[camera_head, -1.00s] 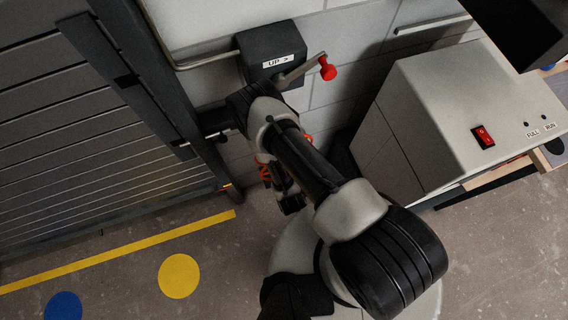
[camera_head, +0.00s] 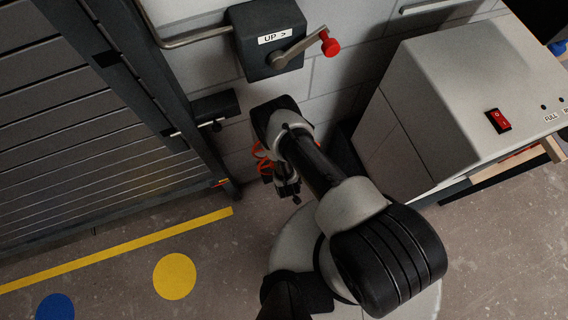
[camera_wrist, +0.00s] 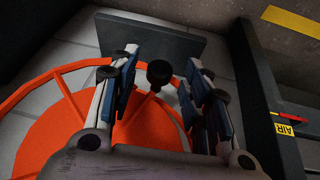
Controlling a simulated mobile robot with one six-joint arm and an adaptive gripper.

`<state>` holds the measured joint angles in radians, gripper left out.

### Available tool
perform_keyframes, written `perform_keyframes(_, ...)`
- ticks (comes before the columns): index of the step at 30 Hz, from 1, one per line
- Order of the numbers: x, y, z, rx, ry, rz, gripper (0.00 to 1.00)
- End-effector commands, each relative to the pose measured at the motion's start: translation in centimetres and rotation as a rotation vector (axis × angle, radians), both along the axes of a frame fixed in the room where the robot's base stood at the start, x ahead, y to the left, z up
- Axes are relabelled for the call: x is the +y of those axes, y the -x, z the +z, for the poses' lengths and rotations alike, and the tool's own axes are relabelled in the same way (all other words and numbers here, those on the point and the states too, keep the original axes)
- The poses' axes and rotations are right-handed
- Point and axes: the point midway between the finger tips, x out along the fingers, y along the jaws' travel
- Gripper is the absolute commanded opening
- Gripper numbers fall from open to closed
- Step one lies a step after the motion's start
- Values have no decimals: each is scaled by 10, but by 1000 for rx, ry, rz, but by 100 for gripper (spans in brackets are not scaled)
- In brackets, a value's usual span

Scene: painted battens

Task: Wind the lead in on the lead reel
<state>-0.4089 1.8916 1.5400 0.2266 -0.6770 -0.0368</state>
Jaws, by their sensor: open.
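The lead reel is a bright orange disc with a spoked rim (camera_wrist: 55,135), filling the lower left of the wrist view. In the head view only thin orange parts of it (camera_head: 262,152) show beside my arm; the rest is hidden. A black round knob (camera_wrist: 160,73) stands out in front of the reel. My gripper (camera_wrist: 162,64) is open, its two blue-padded fingers on either side of the knob in the picture. I cannot tell whether either touches it. In the head view my gripper (camera_head: 288,186) is small, low by the wall. I cannot make out the lead.
A dark box marked UP (camera_head: 268,40) with a red-knobbed crank (camera_head: 329,43) is on the wall above. A slatted shutter (camera_head: 80,130) stands left. A grey cabinet (camera_head: 430,110) with a red switch stands right.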

Motion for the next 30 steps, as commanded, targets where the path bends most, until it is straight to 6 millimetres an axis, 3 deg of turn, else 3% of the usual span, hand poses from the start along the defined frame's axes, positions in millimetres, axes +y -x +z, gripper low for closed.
perform_keyframes(12,0,-5,-9,-1,0,0,44)
perform_keyframes(30,0,-4,-9,-1,0,0,4)
